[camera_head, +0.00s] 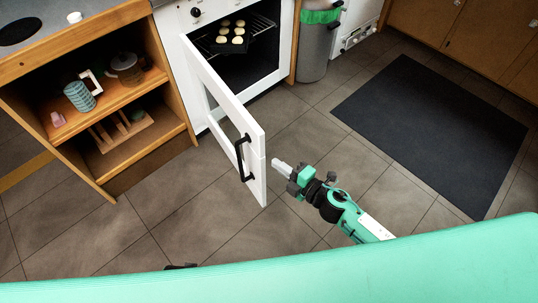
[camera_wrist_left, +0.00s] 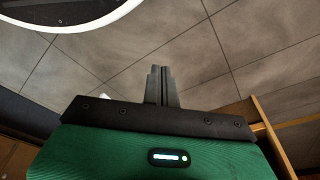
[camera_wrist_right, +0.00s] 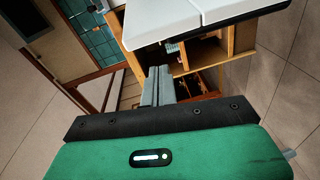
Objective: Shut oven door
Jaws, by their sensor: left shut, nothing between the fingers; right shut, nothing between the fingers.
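The oven door (camera_head: 222,115) is white with a dark window and a black handle (camera_head: 243,158). It stands wide open, swung out from the left side of the white oven (camera_head: 267,88). My right gripper (camera_head: 274,163) is shut and empty, just right of the door's free edge; contact cannot be told.
A wooden shelf unit (camera_head: 150,165) with cups and a pot stands left of the oven. A tray of round buns (camera_head: 230,42) sits inside the oven. A grey bin (camera_head: 315,52) stands at its right. A dark mat (camera_head: 435,130) lies on open floor.

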